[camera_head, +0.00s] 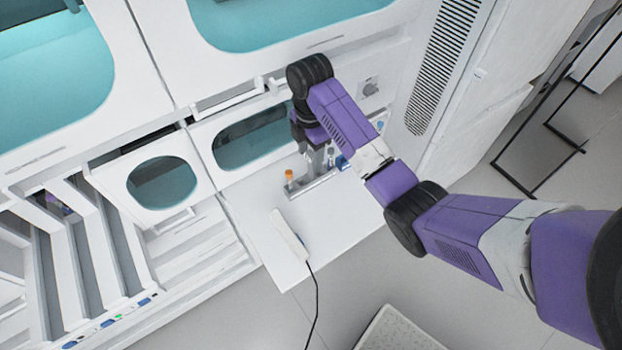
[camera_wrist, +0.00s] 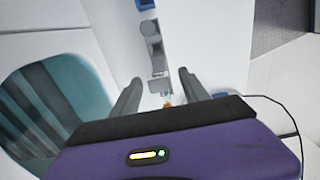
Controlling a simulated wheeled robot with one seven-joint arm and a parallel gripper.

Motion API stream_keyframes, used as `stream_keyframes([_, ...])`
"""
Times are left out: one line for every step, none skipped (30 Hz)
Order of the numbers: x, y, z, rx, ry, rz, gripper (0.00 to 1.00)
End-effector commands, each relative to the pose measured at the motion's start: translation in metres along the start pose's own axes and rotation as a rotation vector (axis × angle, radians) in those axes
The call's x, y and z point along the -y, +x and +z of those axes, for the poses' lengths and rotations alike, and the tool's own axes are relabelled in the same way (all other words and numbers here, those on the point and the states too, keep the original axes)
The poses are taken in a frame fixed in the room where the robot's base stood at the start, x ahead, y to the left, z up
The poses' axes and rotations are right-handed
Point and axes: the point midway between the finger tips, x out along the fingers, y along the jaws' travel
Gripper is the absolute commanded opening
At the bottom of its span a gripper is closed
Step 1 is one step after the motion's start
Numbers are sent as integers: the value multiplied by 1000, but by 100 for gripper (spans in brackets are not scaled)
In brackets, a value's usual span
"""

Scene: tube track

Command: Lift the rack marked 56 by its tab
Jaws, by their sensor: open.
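A narrow grey rack (camera_head: 312,190) lies on the white shelf in the head view, with an orange-capped tube (camera_head: 289,175) at its left end and a blue part near its right end. No number is readable, so I cannot tell whether it is the one marked 56. My gripper (camera_head: 318,158) is just above the rack, pointing down and partly hidden by my wrist. In the wrist view my gripper (camera_wrist: 158,84) is open, its two grey fingers apart with nothing held. A grey rack (camera_wrist: 157,60) runs away beyond the fingertips, with a little orange between the fingers.
The white shelf (camera_head: 325,232) is clear in front of the rack, apart from a white handheld device (camera_head: 288,234) with a black cable. A cabinet with teal windows (camera_head: 255,137) rises close behind. Open racks of slots (camera_head: 75,245) stand at left.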

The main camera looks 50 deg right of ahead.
Motion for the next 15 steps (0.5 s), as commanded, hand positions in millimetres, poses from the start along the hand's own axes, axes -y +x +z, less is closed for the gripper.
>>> stream_keyframes([1, 5, 0, -1, 1, -4, 53])
stream_keyframes([1, 9, 1, -1, 2, -5, 53])
stream_keyframes([1, 15, 1, -1, 2, -4, 53])
stream_keyframes([1, 20, 1, 0, 2, -4, 53])
stream_keyframes([0, 24, 1, 0, 2, -3, 53])
stream_keyframes([0, 30, 1, 0, 2, -2, 53])
stream_keyframes([0, 33, 1, 0, 2, -2, 53])
stream_keyframes([0, 36, 1, 0, 2, -1, 53])
stream_keyframes([0, 39, 1, 0, 2, 0, 53])
stream_keyframes([0, 41, 1, 0, 2, 0, 53])
stream_keyframes([0, 42, 1, 0, 2, 0, 53])
stream_keyframes([0, 43, 1, 0, 2, 0, 53])
stream_keyframes([0, 43, 1, 0, 2, 0, 53])
stream_keyframes([0, 43, 1, 0, 1, 1, 53])
stream_keyframes([0, 43, 1, 0, 1, 1, 53])
